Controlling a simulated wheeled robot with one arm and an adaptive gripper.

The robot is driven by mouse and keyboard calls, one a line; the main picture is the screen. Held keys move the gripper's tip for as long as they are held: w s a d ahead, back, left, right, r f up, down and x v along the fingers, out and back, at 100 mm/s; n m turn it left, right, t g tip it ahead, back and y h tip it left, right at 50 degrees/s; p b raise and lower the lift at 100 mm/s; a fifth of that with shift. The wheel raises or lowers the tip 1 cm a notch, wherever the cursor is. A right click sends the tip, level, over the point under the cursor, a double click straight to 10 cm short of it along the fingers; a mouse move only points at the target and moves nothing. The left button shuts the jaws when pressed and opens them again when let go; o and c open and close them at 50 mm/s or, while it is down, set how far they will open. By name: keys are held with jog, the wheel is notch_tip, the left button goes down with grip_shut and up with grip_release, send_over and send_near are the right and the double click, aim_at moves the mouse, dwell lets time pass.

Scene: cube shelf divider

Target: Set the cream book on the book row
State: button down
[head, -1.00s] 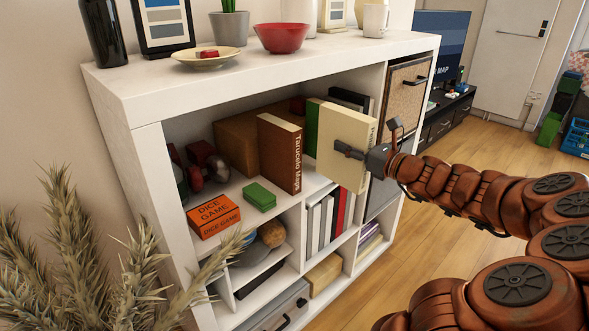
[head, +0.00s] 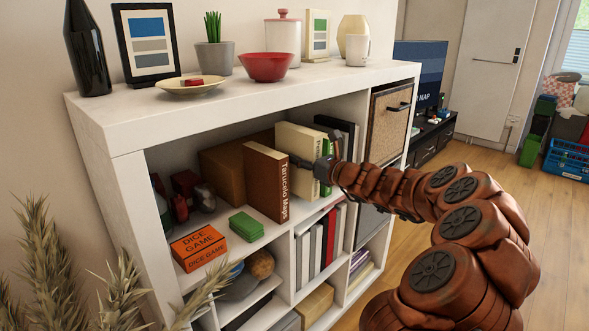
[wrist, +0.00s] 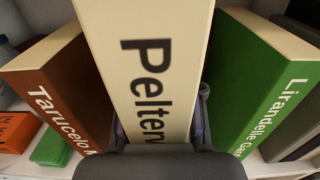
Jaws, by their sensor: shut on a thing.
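The cream book (head: 300,138) stands upright in the upper open compartment, and my gripper (head: 302,162) is shut on its spine edge. In the wrist view the cream book (wrist: 150,65) fills the middle, its spine lettering facing me. It is between the brown book "Tarucelo Maps" (head: 265,183) on the left and the green book (head: 327,152) on the right. In the wrist view, the green book (wrist: 255,80) is close beside the gripper and the brown book (wrist: 60,95) is angled away. The cream book's bottom is hidden, so I cannot tell whether it touches the shelf.
Dark books (head: 338,130) stand right of the green one. An orange game box (head: 198,247) and a green box (head: 246,226) lie on the shelf to the left. The white shelf unit's top (head: 215,108) is above, and a divider (head: 362,125) stands to the right.

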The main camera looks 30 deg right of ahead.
aim_at(295, 167)
jog(key=shift+w+a+f+b, duration=0.1)
jog(key=shift+w+f+b, duration=0.25)
jog(key=shift+w+f, duration=0.45)
jog(key=shift+w+a+f+b, duration=0.1)
jog(key=shift+w+f+b, duration=0.35)
jog(key=shift+f, duration=0.55)
jog(key=shift+w+f, duration=0.1)
jog(key=shift+f, duration=0.15)
jog(key=c, duration=0.7)
grip_release()
jog(key=shift+r, duration=0.1)
jog(key=shift+s+d+r, duration=0.1)
jog(key=shift+s+r, duration=0.05)
jog(key=shift+s, duration=0.05)
jog(key=p+v, duration=0.1)
jog(key=v, duration=1)
jog(key=shift+s+d+p, duration=0.1)
jog(key=shift+s+p, duration=0.2)
